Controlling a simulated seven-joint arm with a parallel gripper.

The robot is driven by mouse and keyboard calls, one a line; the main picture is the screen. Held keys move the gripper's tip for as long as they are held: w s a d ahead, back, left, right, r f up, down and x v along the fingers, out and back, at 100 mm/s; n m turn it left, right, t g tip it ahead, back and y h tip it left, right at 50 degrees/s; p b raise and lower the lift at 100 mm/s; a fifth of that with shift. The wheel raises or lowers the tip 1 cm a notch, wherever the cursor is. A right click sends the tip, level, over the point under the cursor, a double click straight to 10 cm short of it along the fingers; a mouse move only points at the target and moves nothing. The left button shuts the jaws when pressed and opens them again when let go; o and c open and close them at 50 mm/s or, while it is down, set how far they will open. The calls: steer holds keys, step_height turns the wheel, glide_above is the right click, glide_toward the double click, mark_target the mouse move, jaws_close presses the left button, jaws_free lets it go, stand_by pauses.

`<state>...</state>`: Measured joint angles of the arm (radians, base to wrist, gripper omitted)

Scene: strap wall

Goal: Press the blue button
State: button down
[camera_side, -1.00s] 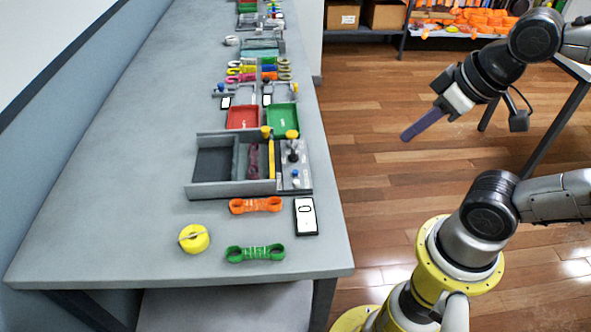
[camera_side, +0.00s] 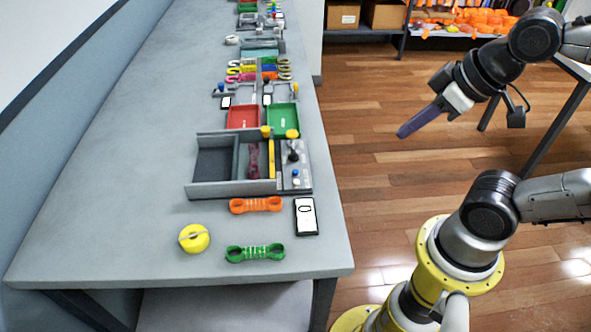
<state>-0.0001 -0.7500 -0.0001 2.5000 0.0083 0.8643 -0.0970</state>
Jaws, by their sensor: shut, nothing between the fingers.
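A small blue button (camera_side: 295,172) sits on the grey panel (camera_side: 304,182) at the right end of the grey box on the table. A black knob (camera_side: 293,151) stands on the same panel, behind the blue button. My gripper (camera_side: 404,132) is shut and empty. It hangs in the air to the right of the table, over the wooden floor, well apart from the button and pointing down and left.
Orange (camera_side: 256,205) and green (camera_side: 255,253) straps, a yellow tape roll (camera_side: 194,238) and a phone-like device (camera_side: 306,216) lie in front of the box. Red (camera_side: 243,117) and green (camera_side: 283,118) trays stand behind it. The table's front left is clear.

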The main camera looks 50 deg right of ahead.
steer(key=w+a+r+n+t+y, duration=0.25)
steer(key=w+r+n+t, duration=0.2)
steer(key=w, duration=0.35)
steer(key=n+g+h, duration=0.1)
steer(key=n+h, duration=0.2)
glide_above(295, 172)
steer(key=s, duration=0.1)
step_height(295, 172, down, 13)
steer(key=shift+d+f, duration=0.15)
steer(key=shift+d, duration=0.05)
steer(key=shift+f, duration=0.1)
steer(key=shift+f, duration=4.25)
steer(key=shift+f, duration=0.45)
